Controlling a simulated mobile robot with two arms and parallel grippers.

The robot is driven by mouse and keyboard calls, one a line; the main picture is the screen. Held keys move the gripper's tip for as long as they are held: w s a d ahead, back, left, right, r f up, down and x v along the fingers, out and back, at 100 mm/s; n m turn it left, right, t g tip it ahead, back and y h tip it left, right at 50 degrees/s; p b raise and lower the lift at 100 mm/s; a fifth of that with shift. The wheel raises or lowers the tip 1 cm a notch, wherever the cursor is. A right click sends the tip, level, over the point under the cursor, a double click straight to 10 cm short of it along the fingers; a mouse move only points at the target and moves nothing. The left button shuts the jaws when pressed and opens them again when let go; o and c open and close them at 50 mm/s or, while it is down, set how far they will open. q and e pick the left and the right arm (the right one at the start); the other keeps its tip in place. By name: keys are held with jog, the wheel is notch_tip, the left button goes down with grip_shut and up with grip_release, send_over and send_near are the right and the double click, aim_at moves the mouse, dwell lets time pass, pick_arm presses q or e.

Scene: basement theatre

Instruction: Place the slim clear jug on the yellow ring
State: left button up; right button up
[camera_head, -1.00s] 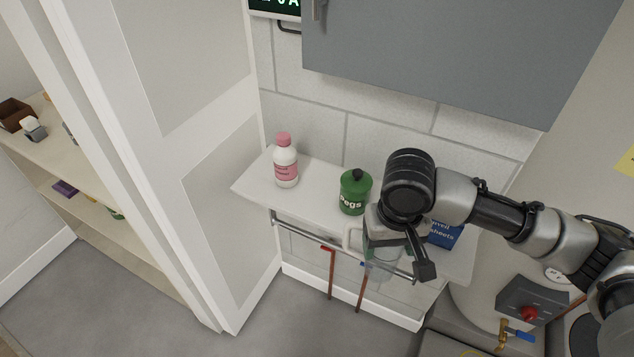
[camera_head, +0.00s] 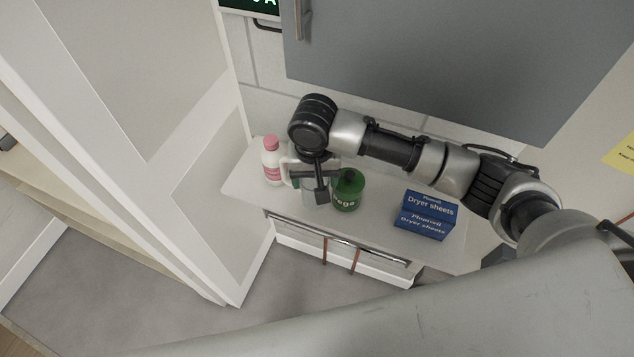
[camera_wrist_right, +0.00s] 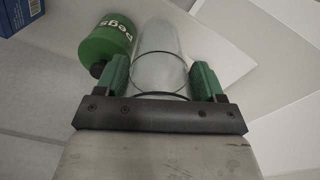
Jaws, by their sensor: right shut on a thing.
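The slim clear jug (camera_head: 312,196) is see-through with a pale handle on its left. It is over the white shelf, between the pink-capped bottle and the green pegs tin. My right gripper (camera_head: 319,186) is shut on it. In the right wrist view the jug (camera_wrist_right: 158,52) sits between the green finger pads of the gripper (camera_wrist_right: 161,80). I cannot tell whether its base touches the shelf. The yellow ring is not in view. My left gripper is not in view.
The white shelf (camera_head: 382,222) has a rail along its front. On it stand the pink-capped bottle (camera_head: 271,163), the green pegs tin (camera_head: 348,191) and blue dryer-sheet boxes (camera_head: 426,214). A grey cabinet (camera_head: 440,70) hangs above. A white door (camera_head: 150,85) stands at left.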

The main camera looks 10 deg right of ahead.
notch_tip(320, 180, down, 3)
jog(key=shift+w+a+f, duration=0.1)
jog(key=shift+f, duration=0.2)
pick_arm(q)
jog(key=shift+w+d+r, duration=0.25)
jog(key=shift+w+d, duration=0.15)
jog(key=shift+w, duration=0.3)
pick_arm(e)
jog(key=o, duration=1)
